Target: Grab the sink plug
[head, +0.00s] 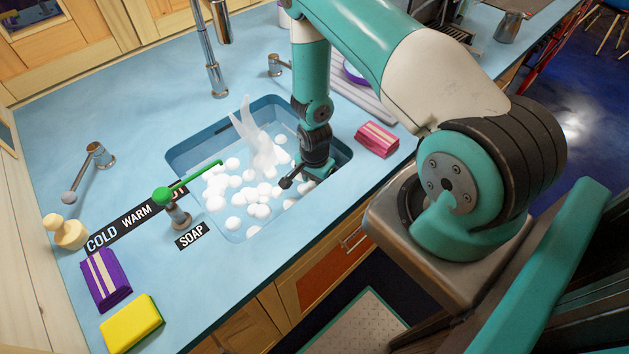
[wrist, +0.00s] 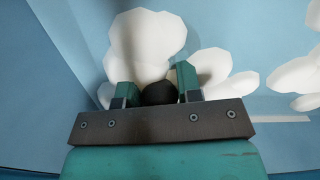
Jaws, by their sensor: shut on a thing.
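The blue sink (head: 188,152) is set in the light blue counter and holds water with white foam blobs (head: 243,197). My arm reaches down into its right part, and the fingertips are hidden in the head view. In the wrist view my gripper (wrist: 156,84) is shut on a dark rounded thing, which I take to be the sink plug (wrist: 158,93). Only its top shows between the two teal fingers. White foam (wrist: 145,40) lies just beyond the fingers, and the blue sink wall shows around it.
A metal faucet (head: 214,65) stands behind the sink. A green-handled soap lever (head: 178,212) reaches over its left edge.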

